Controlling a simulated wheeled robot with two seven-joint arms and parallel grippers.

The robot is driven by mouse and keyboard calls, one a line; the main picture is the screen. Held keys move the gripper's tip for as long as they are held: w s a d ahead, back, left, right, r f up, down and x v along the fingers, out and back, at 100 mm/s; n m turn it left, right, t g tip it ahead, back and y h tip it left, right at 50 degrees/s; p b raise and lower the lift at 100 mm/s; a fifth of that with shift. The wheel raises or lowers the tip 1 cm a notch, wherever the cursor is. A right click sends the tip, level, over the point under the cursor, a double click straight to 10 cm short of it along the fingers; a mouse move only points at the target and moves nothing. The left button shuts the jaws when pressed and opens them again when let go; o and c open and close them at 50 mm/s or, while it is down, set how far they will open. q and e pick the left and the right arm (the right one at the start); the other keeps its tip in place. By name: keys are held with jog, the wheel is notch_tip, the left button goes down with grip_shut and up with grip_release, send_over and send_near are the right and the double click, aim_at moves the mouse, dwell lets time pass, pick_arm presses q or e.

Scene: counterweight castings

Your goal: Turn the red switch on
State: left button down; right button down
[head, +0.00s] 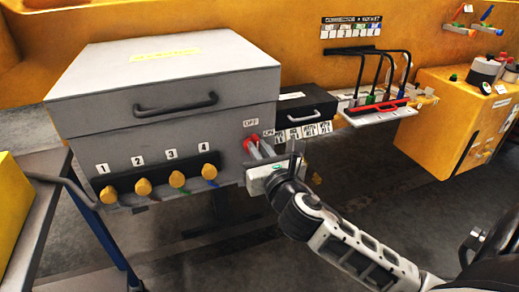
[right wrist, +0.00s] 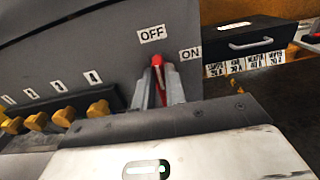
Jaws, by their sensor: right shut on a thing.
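The red switch (head: 248,143) is on the front of the grey box (head: 200,119), near its right edge. In the right wrist view the red lever (right wrist: 157,61) stands below the OFF label (right wrist: 152,34), with the ON label (right wrist: 190,53) to its right. My right gripper (head: 258,147) reaches it from the lower right. In the right wrist view its two fingers (right wrist: 159,75) are on either side of the lever, shut on it. The lever's lower part is partly hidden between the fingers. My left gripper is not in view.
Yellow knobs (head: 177,179), numbered 1 to 4, line the box front left of the switch. A black drawer unit (head: 308,108) with labels stands to the right. Beyond it is a red-edged shelf (head: 374,113) under black hooked rods. A blue-legged cart (head: 110,235) stands at left.

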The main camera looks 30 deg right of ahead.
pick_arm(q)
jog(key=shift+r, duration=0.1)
pick_arm(e)
jog(key=m, duration=0.1)
jog(key=m+p, duration=0.1)
jog(key=m, duration=0.1)
jog(key=shift+s+d, duration=0.1)
jog(key=shift+d, duration=0.1)
pick_arm(q)
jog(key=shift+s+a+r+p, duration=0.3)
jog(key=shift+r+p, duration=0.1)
jog(key=shift+p, duration=0.45)
pick_arm(e)
jog(key=shift+s+d+f+m, duration=0.1)
jog(key=shift+d+f+m, duration=0.2)
jog(key=shift+m, duration=2.15)
jog(key=shift+d+f+m, duration=0.15)
jog(key=shift+f+m, duration=0.15)
jog(key=shift+m, duration=2.2)
jog(key=shift+s+d+f+m, duration=0.1)
jog(key=shift+d+f+m, duration=0.2)
jog(key=shift+m, duration=2.15)
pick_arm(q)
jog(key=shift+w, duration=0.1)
pick_arm(e)
jog(key=c, duration=1.4)
grip_release()
jog(key=shift+c, duration=0.2)
